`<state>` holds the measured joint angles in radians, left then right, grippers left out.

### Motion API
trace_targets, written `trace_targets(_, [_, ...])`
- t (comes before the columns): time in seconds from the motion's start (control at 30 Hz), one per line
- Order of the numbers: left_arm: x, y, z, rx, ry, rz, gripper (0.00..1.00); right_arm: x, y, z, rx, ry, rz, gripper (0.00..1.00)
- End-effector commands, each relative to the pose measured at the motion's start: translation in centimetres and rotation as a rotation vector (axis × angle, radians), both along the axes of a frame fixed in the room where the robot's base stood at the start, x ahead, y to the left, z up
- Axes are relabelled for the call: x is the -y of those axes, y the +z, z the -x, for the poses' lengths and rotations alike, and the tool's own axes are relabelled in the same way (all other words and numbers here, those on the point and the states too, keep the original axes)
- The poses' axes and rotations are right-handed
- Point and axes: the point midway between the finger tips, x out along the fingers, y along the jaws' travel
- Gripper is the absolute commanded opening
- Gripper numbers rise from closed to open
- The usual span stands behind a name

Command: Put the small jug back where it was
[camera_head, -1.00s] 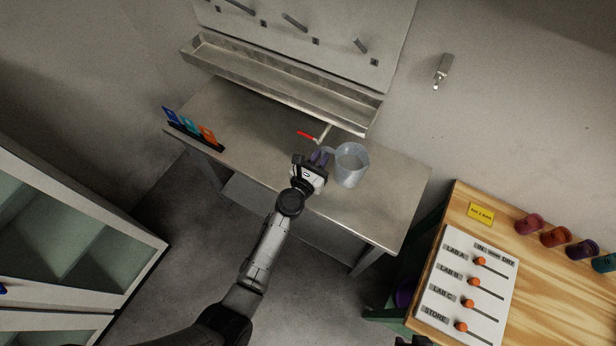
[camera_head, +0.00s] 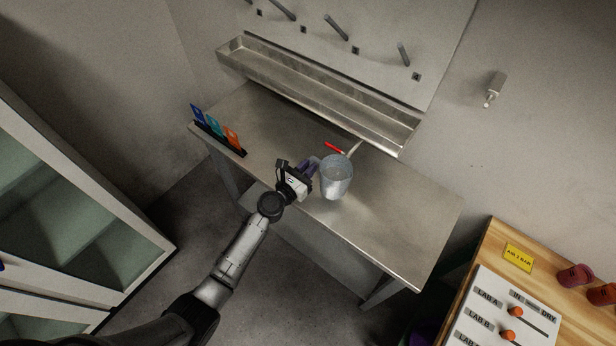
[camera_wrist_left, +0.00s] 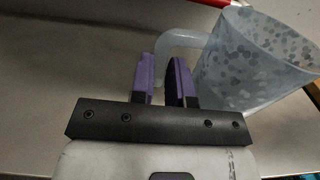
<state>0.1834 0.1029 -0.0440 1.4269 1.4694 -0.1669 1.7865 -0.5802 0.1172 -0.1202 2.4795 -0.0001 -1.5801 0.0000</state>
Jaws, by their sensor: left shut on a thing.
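The small jug (camera_head: 337,178) is a translucent, pale blue-grey vessel with a speckled wall, over the steel table (camera_head: 400,230) in the head view. In the left wrist view the jug (camera_wrist_left: 255,65) is at the upper right, with its handle (camera_wrist_left: 185,40) reaching left to my fingers. My left gripper (camera_head: 308,168) has purple finger pads and is shut on the handle; it also shows in the left wrist view (camera_wrist_left: 167,80). The jug looks slightly tilted in the wrist view. I cannot tell whether its base touches the table. My right gripper is not in view.
A steel trough (camera_head: 320,95) runs along the table's back below a pegboard (camera_head: 370,30). A red-handled tool (camera_head: 335,148) lies close behind the jug. A rack of coloured cards (camera_head: 218,132) stands at the table's left. The table's right part is clear. A wooden bench (camera_head: 540,270) is at right.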

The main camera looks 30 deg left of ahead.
Motion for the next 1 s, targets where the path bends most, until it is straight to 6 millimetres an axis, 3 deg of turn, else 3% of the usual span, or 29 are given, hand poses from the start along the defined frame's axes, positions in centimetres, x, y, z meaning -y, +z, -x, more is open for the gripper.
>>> trace_targets(0.4, [0.0,-3.9,0.0,0.002,0.0,0.002,0.0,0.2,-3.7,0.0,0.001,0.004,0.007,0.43])
trace_targets(0.87, [0.0,-4.2,0.0,0.002,0.0,0.001,0.0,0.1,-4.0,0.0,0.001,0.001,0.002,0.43])
trace_targets(0.9, [0.0,-4.3,0.0,0.0,0.0,0.0,0.17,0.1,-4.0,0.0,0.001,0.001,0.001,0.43])
trace_targets(1.0, [0.0,-4.2,0.0,0.0,0.0,0.0,0.27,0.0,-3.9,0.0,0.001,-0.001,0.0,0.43])
